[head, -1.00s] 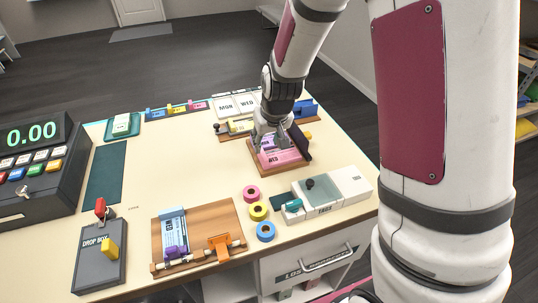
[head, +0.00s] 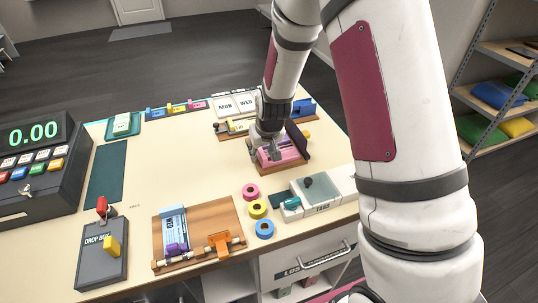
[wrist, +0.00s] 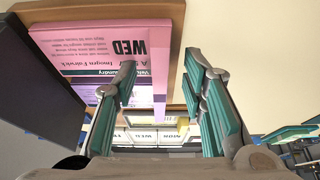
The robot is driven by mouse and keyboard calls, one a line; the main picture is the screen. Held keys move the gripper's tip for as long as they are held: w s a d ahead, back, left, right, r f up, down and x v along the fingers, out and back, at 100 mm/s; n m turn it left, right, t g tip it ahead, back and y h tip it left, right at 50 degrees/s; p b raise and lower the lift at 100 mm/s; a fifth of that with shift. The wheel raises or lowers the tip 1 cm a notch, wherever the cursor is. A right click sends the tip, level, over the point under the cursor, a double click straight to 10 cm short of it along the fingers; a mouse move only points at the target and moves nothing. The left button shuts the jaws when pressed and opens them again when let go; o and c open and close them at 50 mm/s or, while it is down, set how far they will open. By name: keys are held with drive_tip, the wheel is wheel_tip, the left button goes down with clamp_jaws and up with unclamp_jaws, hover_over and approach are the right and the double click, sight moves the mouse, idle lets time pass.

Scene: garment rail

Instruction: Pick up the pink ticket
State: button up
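The pink ticket (head: 288,153) lies on a small wooden board behind the tray at the right of the counter. My gripper (head: 268,152) is low over the ticket's left side in the head view. In the wrist view my gripper (wrist: 160,72) is open with teal finger pads. Contact cannot be told.
A white tray (head: 335,199) and several tape rolls (head: 257,210) lie nearer on the counter. A wooden board (head: 206,222) with a blue ticket, a drop box (head: 98,262) and a cash register (head: 38,165) stand left. The counter's middle is clear.

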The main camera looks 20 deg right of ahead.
drive_tip(key=c, duration=0.7)
drive_tip(key=shift+c, duration=0.2)
drive_tip(key=shift+r, duration=0.1)
wheel_tip(320, 180, up, 10)
drive_tip(key=shift+b, duration=0.45)
clamp_jaws()
drive_tip(key=shift+r+p, duration=1.05)
drive_tip(key=shift+r, duration=1.4)
